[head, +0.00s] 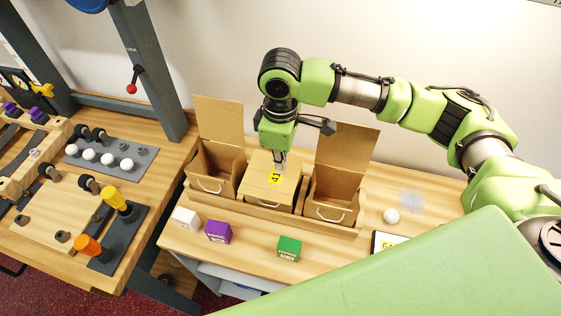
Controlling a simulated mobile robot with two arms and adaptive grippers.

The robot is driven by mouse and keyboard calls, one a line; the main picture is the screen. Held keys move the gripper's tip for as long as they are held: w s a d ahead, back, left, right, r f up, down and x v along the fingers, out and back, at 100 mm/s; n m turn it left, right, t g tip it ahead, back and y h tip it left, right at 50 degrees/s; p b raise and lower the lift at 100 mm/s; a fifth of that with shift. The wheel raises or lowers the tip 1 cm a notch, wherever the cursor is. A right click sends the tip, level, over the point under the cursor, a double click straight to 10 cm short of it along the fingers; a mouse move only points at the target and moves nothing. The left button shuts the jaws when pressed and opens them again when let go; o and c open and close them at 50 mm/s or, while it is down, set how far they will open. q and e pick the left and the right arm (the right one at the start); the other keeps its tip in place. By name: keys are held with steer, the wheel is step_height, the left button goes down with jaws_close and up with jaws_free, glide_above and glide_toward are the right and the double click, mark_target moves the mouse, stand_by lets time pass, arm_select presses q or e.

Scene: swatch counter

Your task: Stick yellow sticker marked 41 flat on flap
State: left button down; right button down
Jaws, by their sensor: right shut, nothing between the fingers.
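The yellow sticker marked 41 (275,177) lies on the closed flap (258,189) of the middle cardboard box. It looks flat, though its far edge is partly hidden by my fingers. My right gripper (280,169) points down over the flap, its fingers shut and empty, with the tips at the sticker's far edge. I cannot tell whether the tips touch it. The left box (214,185) and the right box (332,206) stand on either side with their flaps raised. My left gripper is not in view.
A workbench with tools (110,165) is at left. The raised flaps flank my right gripper.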

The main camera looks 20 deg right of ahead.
steer(key=c, duration=2.4)
jaws_free()
steer(key=shift+o, duration=0.2)
